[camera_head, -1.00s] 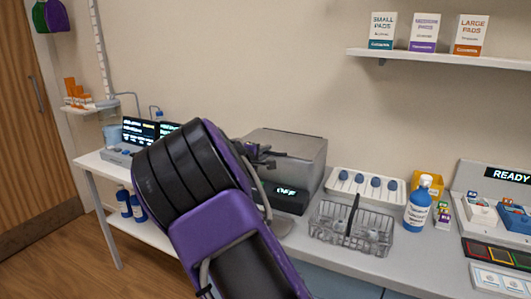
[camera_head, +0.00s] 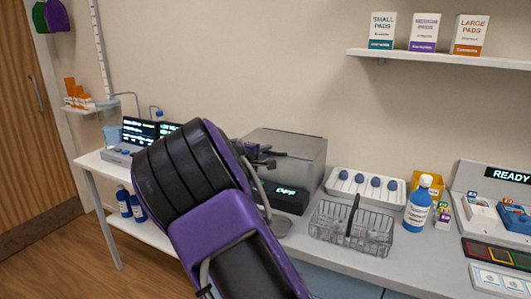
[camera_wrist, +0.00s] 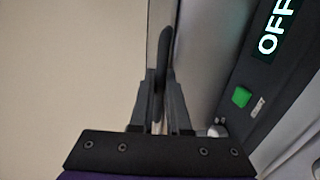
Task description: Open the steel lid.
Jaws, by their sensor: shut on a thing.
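The steel lid (camera_head: 288,144) tops a boxy metal machine on the counter in the head view. It looks down, though its seam is hard to see. My gripper (camera_head: 268,156) is at the left side of the lid, partly hidden by my arm. In the wrist view my gripper (camera_wrist: 162,75) has its two dark fingers close together beside the steel surface (camera_wrist: 203,45). They are shut on a thin dark part that seems to be the lid's handle; the contact itself is mostly hidden between the fingers. The machine's dark front panel (camera_wrist: 243,125) shows OFF and a green button.
A wire basket (camera_head: 322,229) with an upright handle stands right of the machine, before a white tray (camera_head: 345,176) with blue knobs. A blue-labelled bottle (camera_head: 418,207) stands farther right. Small screens (camera_head: 139,131) stand left. A shelf (camera_head: 430,57) hangs above.

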